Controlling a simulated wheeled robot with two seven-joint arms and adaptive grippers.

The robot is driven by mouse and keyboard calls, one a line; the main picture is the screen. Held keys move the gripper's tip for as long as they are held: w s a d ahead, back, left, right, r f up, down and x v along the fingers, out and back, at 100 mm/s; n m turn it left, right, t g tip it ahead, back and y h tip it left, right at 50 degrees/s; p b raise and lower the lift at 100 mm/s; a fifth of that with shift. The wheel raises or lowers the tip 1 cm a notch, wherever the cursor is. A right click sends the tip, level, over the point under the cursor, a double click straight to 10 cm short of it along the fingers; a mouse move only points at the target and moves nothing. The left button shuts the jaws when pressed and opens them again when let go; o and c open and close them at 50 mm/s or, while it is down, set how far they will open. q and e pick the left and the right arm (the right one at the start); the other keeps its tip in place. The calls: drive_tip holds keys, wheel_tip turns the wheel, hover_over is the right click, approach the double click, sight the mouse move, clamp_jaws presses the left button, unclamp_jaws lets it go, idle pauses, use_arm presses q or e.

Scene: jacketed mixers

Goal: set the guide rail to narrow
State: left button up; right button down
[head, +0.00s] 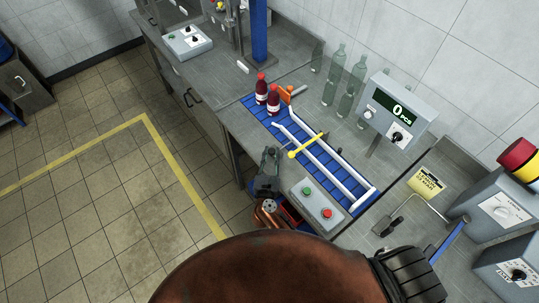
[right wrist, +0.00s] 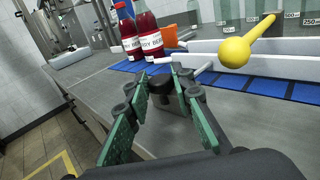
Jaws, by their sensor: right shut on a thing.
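The guide rail shows as two white bars over a blue conveyor (head: 366,200): the near bar (head: 312,167) and the far bar (head: 345,166). A yellow rod with a ball end (head: 292,155) crosses above them; the ball also shows in the right wrist view (right wrist: 235,52). My right gripper (head: 269,157) is at the conveyor's near side. In the right wrist view its green-padded fingers (right wrist: 162,82) are shut on a black knob (right wrist: 159,86), beside a thin pale rod (right wrist: 190,73). The fingers partly hide the knob. My left gripper is not in view.
Two red bottles (head: 261,88) (head: 273,99) stand on the conveyor's far end by an orange part (head: 286,95). A button box (head: 318,203) sits right of my gripper. A counter display (head: 397,113) stands behind. Clear bottles (head: 346,99) stand along the wall.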

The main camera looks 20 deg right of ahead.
drive_tip(key=c, duration=1.7)
unclamp_jaws()
drive_tip(key=shift+w+d, duration=0.1)
drive_tip(key=shift+d, duration=0.2)
drive_tip(key=shift+a, duration=0.15)
drive_tip(key=v, duration=1.2)
drive_tip(key=shift+r, duration=0.1)
